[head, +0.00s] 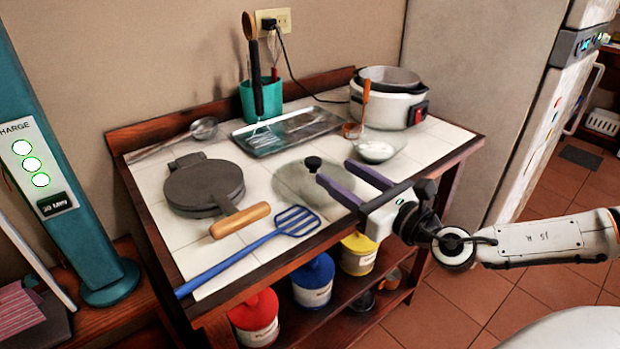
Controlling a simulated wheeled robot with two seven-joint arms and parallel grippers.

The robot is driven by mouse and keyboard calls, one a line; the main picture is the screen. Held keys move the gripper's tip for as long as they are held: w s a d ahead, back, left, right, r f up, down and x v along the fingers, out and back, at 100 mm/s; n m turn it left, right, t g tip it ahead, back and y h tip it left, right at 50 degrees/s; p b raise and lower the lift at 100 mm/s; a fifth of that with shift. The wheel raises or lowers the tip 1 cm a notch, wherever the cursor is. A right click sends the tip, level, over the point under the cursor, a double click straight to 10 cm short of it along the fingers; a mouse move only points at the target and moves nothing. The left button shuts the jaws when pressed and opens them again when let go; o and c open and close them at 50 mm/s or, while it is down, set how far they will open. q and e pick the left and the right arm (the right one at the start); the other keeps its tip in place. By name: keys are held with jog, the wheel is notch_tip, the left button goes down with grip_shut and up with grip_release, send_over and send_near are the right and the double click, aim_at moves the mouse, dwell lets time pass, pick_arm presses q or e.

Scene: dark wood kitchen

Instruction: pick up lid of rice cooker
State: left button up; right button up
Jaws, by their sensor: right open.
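The rice cooker lid (291,183) is a round glass lid with a black knob (312,163), lying on the tiled table top near its front edge. The rice cooker (388,101) stands without a lid at the back right of the table, white with a dark rim and a red switch. My right gripper (338,176) comes in from the right, its two purple fingers open and empty. The fingers reach over the right part of the lid, close to the knob; I cannot tell the exact height gap. My left gripper is not in view.
A black waffle iron (203,186) with a wooden handle and a blue slotted spatula (250,247) lie left of the lid. A metal tray (287,130), a teal utensil holder (261,98) and a bowl of rice (375,150) stand behind it. A fridge (475,90) rises at the right.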

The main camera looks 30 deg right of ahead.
aim_at(319, 163)
jog(key=shift+w, duration=1.15)
jog(key=shift+w+a+f+p, duration=0.1)
jog(key=shift+w+a, duration=0.1)
jog(key=shift+w, duration=0.8)
jog(key=shift+w+a+f+p, duration=0.15)
jog(key=shift+w+a, duration=0.1)
jog(key=shift+w, duration=0.8)
jog(key=shift+w+a+r+p, duration=0.1)
jog(key=shift+w+a, duration=0.1)
jog(key=shift+w, duration=0.8)
jog(key=c, duration=1.2)
grip_shut()
